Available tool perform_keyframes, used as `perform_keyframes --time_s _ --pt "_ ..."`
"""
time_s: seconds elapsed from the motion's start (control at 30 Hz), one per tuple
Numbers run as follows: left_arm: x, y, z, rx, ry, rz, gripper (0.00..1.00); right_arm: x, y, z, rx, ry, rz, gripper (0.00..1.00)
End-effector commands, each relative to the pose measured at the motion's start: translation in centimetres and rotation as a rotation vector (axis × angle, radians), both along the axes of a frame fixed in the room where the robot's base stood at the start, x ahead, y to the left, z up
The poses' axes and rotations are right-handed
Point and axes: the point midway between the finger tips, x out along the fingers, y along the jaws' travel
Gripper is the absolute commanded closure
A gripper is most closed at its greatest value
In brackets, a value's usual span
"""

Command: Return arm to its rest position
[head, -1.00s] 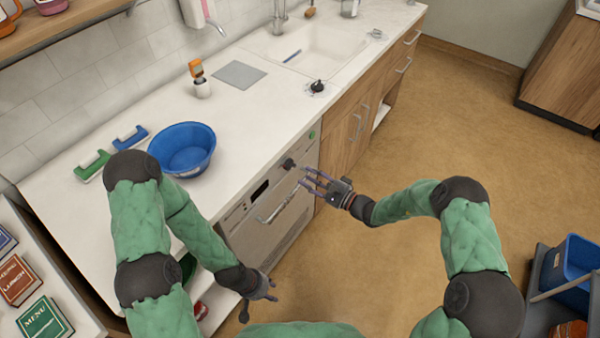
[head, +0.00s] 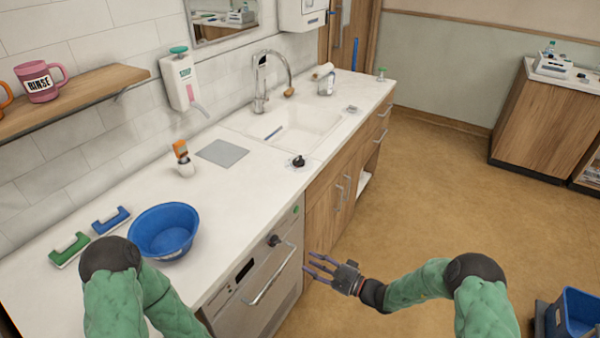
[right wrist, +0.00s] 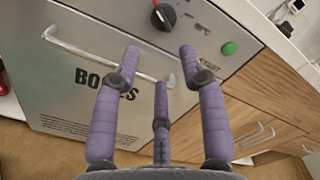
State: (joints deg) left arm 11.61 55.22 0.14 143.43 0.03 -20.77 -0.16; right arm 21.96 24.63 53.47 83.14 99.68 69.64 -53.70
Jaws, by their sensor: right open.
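My right gripper (head: 322,268) is open and empty in the head view, held in front of the metal appliance under the counter. In the right wrist view its purple fingers (right wrist: 160,85) are spread apart, with nothing between them. Beyond them show the appliance front (right wrist: 75,100), its bar handle (right wrist: 95,52), a black knob (right wrist: 162,16) and a green button (right wrist: 228,48). The fingers overlap the handle in that view; I cannot tell any contact. My left arm (head: 120,290) shows at the lower left of the head view, but its gripper is out of the frame.
A blue basin (head: 163,232) stands on the white counter (head: 225,208), with green (head: 70,248) and blue (head: 110,220) handled items beside it. An orange-topped bottle (head: 183,158) stands behind. A sink (head: 290,127) lies farther along. The floor (head: 420,190) right of the cabinets is open.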

Motion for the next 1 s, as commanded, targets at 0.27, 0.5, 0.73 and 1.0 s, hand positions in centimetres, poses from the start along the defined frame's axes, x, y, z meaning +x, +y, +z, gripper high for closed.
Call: perform_keyframes --time_s 0.27,0.5,0.73,1.0 --pt "0.0 0.0 0.0 0.0 0.0 0.0 0.6 -3.6 2.7 -3.4 -0.082 0.137 0.139 0.57" --pt "0.0 0.0 0.0 0.0 0.0 0.0 0.6 -15.4 5.2 -11.8 -0.41 0.436 0.477 0.57" --pt "0.0 0.0 0.0 0.0 0.0 0.0 0.6 -24.5 1.9 -17.4 -0.814 0.531 0.694 0.57" --pt "0.0 0.0 0.0 0.0 0.0 0.0 0.6 -27.3 -1.5 -19.9 -1.189 0.337 0.754 0.57"
